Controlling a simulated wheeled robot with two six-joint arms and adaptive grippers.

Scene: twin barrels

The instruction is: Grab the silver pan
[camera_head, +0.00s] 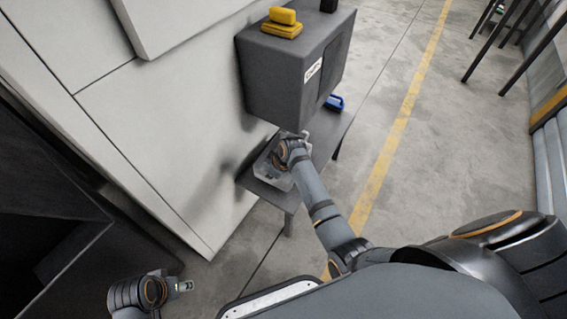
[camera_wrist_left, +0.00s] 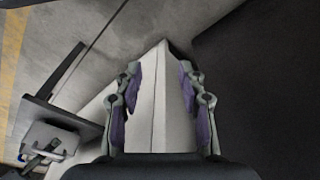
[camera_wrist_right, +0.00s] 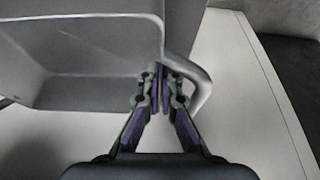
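My left gripper (camera_wrist_left: 160,75) is open and empty, low at the left in the head view (camera_head: 184,286), well away from the pan. The pan also shows in the left wrist view (camera_wrist_left: 50,138).
A blue object (camera_head: 334,102) lies at the table's far end. A pale wall panel (camera_head: 165,130) borders the left. The floor right of the table is clear.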

